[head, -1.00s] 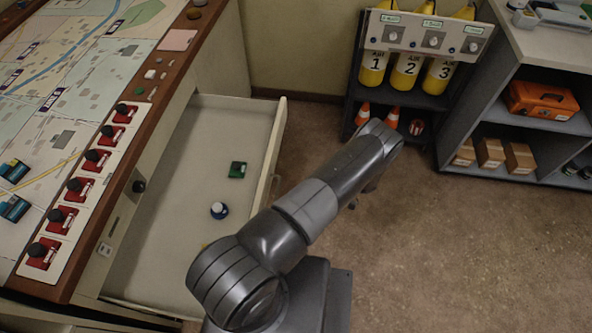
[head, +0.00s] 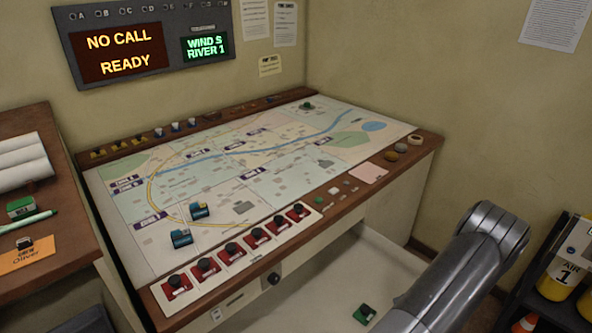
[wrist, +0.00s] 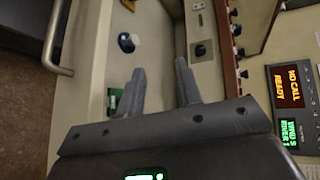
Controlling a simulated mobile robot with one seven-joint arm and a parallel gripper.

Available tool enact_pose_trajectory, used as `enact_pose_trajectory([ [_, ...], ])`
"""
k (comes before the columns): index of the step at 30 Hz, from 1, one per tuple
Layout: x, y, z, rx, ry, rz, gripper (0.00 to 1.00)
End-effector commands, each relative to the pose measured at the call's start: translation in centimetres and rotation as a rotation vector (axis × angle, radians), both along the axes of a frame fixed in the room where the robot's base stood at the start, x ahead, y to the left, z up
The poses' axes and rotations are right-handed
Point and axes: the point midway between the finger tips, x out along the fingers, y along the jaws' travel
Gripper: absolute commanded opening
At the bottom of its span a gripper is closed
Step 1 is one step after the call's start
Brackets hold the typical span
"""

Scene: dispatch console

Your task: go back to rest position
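My gripper (wrist: 162,88) shows in the wrist view with its two fingers apart and nothing between them. It is over the open drawer (wrist: 155,40) of the map console. My arm shows at the lower right of the head view, and the gripper itself is out of that view. In the drawer lie a green block (head: 364,313) and a blue and white round piece (wrist: 128,42). The green block is partly hidden behind a finger in the wrist view.
The map table (head: 250,180) carries two blue pieces and a row of red switches along its front. The open drawer (head: 330,280) juts out below it. A shelf with a yellow air cylinder (head: 566,270) stands at the right. A side desk (head: 60,225) stands at the left.

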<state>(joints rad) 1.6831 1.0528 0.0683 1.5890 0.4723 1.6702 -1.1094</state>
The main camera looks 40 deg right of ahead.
Motion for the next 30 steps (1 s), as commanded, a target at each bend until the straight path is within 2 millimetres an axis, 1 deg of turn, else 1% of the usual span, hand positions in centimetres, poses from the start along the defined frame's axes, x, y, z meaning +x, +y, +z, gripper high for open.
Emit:
enact_pose_trajectory([
  [1, 2.0, 0.2, 1.8, -0.032, 0.040, 0.047, 0.33],
  [5, 6.1, 1.4, 5.4, -0.106, 0.138, 0.141, 0.33],
  [6, 7.4, 1.9, 6.5, -0.131, 0.167, 0.167, 0.33],
  [8, 9.2, 2.8, 8.1, -0.172, 0.208, 0.206, 0.33],
  [9, 10.3, 3.4, 9.2, -0.200, 0.232, 0.230, 0.33],
  [11, 12.0, 4.5, 10.7, -0.245, 0.267, 0.264, 0.33],
  [15, 15.6, 7.5, 14.2, -0.358, 0.338, 0.334, 0.33],
  [20, 18.9, 11.5, 18.0, -0.497, 0.395, 0.398, 0.33],
  [21, 19.6, 12.6, 18.9, -0.531, 0.405, 0.410, 0.33],
  [25, 21.5, 16.4, 21.6, -0.651, 0.427, 0.444, 0.33],
  [30, 23.1, 21.5, 24.8, -0.808, 0.425, 0.471, 0.33],
])
